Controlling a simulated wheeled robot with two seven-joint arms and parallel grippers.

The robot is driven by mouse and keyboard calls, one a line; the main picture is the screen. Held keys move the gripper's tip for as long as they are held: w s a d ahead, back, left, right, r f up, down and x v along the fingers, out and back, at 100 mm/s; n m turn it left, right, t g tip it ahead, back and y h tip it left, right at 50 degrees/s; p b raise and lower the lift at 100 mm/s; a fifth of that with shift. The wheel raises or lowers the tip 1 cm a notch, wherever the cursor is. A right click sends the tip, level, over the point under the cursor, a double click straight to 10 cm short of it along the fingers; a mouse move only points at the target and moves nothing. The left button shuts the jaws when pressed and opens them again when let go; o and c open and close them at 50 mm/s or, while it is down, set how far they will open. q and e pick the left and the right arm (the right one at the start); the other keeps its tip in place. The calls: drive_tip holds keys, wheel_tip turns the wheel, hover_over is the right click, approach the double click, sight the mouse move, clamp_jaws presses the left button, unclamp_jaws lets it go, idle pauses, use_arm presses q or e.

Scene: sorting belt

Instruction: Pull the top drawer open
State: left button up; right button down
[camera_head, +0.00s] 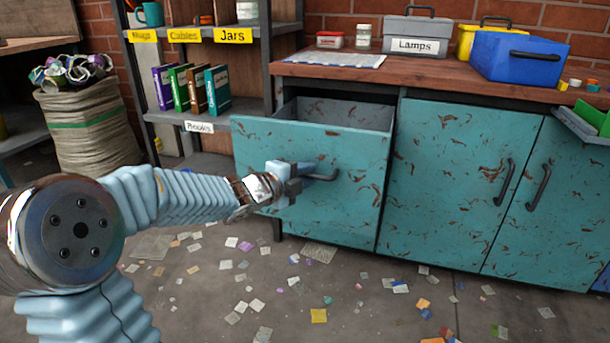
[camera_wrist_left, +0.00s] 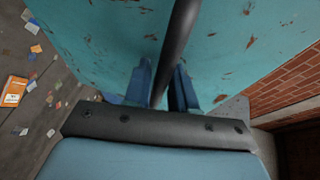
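The top drawer (camera_head: 310,155) is a worn teal front at the left end of the workbench cabinet. It stands pulled out, and its grey inside shows above the front edge. Its dark bar handle (camera_head: 322,176) also shows in the left wrist view (camera_wrist_left: 181,40). My left gripper (camera_head: 290,182) is at the handle. In the left wrist view its two blue fingers (camera_wrist_left: 163,90) stand on either side of the bar, closed in around it. The handle's left end is hidden behind the gripper in the head view. My right gripper is not in view.
Two teal cabinet doors (camera_head: 455,175) are shut to the right. A grey box labelled Lamps (camera_head: 416,45) and a blue crate (camera_head: 515,58) stand on the benchtop (camera_head: 440,72). A shelf with books (camera_head: 190,88) and a sack (camera_head: 92,125) stand left. Scraps litter the floor.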

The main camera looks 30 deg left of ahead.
use_arm(q)
drive_tip(key=shift+s, duration=0.1)
drive_tip(key=p+v, duration=0.3)
drive_tip(key=v, duration=1)
drive_tip(key=shift+s, duration=0.3)
drive_tip(key=shift+a, duration=0.15)
